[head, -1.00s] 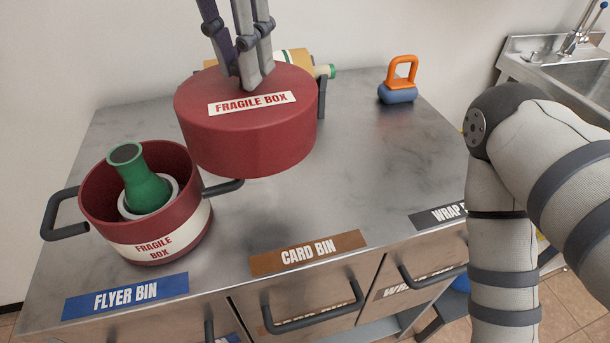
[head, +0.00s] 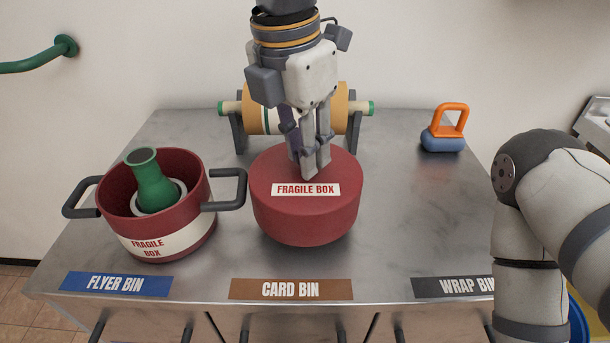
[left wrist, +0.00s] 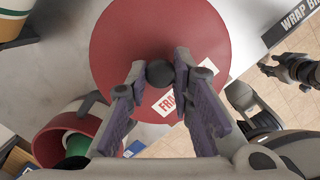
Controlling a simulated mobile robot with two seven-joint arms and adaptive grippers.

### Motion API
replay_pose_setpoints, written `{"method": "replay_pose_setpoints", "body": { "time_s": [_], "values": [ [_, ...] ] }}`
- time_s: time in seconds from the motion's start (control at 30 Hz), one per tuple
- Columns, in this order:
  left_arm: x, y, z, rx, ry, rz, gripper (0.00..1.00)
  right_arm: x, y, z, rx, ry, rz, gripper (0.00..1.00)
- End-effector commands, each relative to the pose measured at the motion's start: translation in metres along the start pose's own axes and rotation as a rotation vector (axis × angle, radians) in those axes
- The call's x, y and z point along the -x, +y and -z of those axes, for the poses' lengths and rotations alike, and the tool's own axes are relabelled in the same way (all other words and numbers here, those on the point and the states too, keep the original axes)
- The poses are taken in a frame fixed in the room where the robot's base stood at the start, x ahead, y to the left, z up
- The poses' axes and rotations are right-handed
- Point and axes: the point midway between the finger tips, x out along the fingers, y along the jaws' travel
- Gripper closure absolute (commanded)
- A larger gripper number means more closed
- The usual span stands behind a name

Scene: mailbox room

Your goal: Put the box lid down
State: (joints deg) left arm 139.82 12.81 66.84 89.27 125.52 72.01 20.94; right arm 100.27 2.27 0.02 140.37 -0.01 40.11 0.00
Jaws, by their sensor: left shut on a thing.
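The red round box lid (head: 300,222), labelled FRAGILE BOX, is level at the middle of the counter, right of the box. I cannot tell whether its underside touches the counter. My left gripper (head: 311,172) points down and is shut on the lid's dark knob (left wrist: 160,73), seen between its fingers in the left wrist view. The red box (head: 190,225) stands open at the left with dark side handles. A green vase (head: 152,185) and a white ring-shaped piece (head: 172,200) sit inside it. My right gripper (left wrist: 270,64) appears small over the floor; its fingers are unclear.
A brown paper roll (head: 258,110) on a dark stand is behind the lid. An orange-handled blue weight (head: 443,140) stands at the back right. FLYER BIN, CARD BIN (head: 290,289) and WRAP BIN labels line the front edge. The counter (head: 420,210) right of the lid is clear.

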Motion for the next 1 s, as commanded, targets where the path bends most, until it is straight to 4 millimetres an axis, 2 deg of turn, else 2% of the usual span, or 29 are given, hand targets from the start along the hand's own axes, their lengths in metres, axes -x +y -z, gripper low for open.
{"method": "replay_pose_setpoints", "body": {
  "time_s": [0.2,0.5,0.53,0.6,0.9,1.0],
  "values": [
    [-0.035,-0.001,0.006,-0.002,0.001,0.001,1.0,-0.002,0.0,-0.001,0.0,-0.007,-0.001,0.63],
    [-0.036,0.0,0.006,-0.001,-0.003,-0.002,1.0,0.0,0.0,0.0,0.0,0.0,0.0,0.63],
    [-0.036,0.0,0.006,-0.001,-0.003,-0.002,0.74,0.0,0.0,0.0,0.0,-0.001,0.0,0.63],
    [-0.036,0.0,0.006,-0.001,-0.002,-0.001,0.59,-0.001,0.0,0.0,0.0,-0.002,0.0,0.63],
    [-0.036,0.0,0.006,0.0,-0.002,-0.001,0.59,-0.001,0.0,-0.001,-0.001,-0.005,0.0,0.63],
    [-0.022,0.0,0.005,0.001,-0.005,-0.003,0.59,0.0,0.0,0.0,-0.001,0.0,0.0,0.63]
  ]
}}
